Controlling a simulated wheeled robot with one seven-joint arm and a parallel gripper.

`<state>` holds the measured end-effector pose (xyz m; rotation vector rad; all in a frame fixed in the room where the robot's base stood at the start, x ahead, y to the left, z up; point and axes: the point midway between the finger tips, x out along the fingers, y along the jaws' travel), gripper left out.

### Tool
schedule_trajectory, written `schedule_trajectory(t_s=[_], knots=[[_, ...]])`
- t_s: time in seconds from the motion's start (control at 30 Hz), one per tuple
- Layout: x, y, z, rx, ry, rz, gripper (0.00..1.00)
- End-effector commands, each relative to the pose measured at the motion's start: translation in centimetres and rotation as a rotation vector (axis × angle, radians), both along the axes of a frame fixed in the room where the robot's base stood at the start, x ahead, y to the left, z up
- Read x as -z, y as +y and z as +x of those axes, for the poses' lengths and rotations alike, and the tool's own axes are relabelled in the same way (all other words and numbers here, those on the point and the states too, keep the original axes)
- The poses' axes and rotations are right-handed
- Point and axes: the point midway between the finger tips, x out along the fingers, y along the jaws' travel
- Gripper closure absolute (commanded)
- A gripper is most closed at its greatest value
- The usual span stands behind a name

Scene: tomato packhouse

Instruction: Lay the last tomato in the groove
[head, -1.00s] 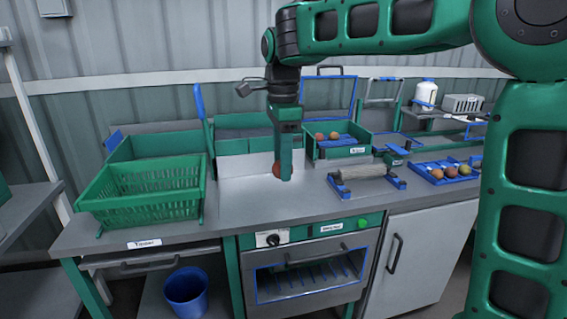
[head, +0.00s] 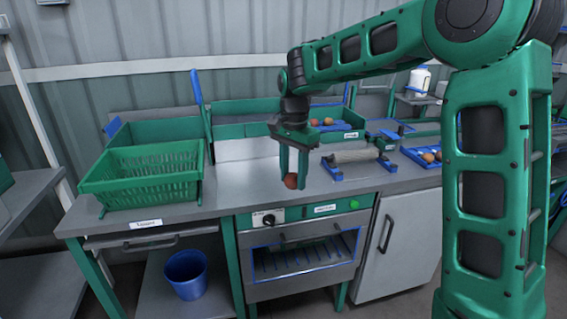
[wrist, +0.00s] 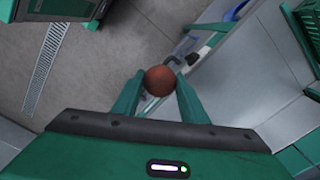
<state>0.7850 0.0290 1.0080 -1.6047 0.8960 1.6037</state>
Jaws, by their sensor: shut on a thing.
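My gripper (head: 292,180) is shut on a reddish-brown tomato (head: 290,181), holding it by its sides near the front edge of the bench. In the wrist view the tomato (wrist: 160,80) sits between the two green fingertips, with the bench edge and floor beyond it. A blue tray (head: 410,153) at the right of the bench holds tomatoes (head: 430,157), partly hidden by my arm. No groove can be clearly made out in these views.
A grey roller on blue stands (head: 352,157) lies right of my gripper. A green basket (head: 140,180) stands left. A green crate (head: 345,135) with tomatoes is behind. An oven (head: 305,255) is under the bench front; a blue bucket (head: 186,275) stands below.

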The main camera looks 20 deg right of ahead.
Motion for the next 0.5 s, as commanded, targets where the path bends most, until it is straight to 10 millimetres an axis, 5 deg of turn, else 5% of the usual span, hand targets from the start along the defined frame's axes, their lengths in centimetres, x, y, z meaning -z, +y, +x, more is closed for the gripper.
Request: schedule_trajectory(t_s=[0.5], knots=[[14.4, -6.3, 2.6, -0.706, 0.006, 0.003, 0.72]])
